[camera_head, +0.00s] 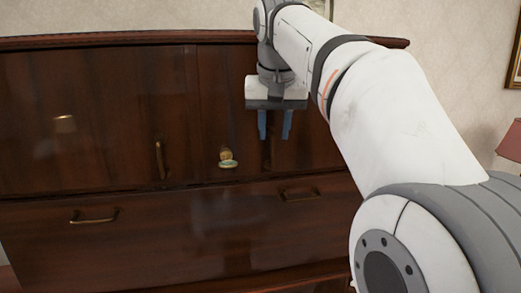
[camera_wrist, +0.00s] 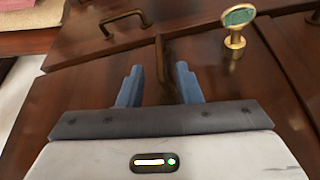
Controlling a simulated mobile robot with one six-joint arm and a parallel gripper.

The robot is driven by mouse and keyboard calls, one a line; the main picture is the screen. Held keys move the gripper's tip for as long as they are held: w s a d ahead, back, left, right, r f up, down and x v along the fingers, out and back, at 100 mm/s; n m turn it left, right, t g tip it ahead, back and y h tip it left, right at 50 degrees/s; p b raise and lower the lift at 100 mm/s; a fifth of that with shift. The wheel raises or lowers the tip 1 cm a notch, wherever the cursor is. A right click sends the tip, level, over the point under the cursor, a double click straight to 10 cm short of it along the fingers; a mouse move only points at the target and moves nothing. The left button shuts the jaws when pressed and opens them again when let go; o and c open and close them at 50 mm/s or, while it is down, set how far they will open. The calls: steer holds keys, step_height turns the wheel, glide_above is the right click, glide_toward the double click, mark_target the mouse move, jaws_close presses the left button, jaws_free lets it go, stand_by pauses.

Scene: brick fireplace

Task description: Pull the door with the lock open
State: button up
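The dark wooden door with the lock (camera_head: 214,100) appears closed in the head view. A gold key with a green oval head (camera_head: 227,160) sticks out of its lock near the bottom; the key also shows at the upper right in the wrist view (camera_wrist: 237,28). My gripper (camera_head: 273,126) is in front of this door, right of the key in the head view.
Left of the locked door is another door with a vertical handle (camera_head: 160,160). Drawers with brass pulls (camera_head: 94,216) lie below; another pull (camera_head: 299,194) is at the right. A reddish lampshade (camera_head: 511,145) stands at the far right. My arm hides the cabinet's right part.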

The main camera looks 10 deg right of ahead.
mark_target(273, 153)
steer(key=x, duration=0.7)
steer(key=shift+w+f, duration=0.15)
steer(key=shift+f, duration=0.05)
steer(key=shift+c, duration=0.5)
jaws_close()
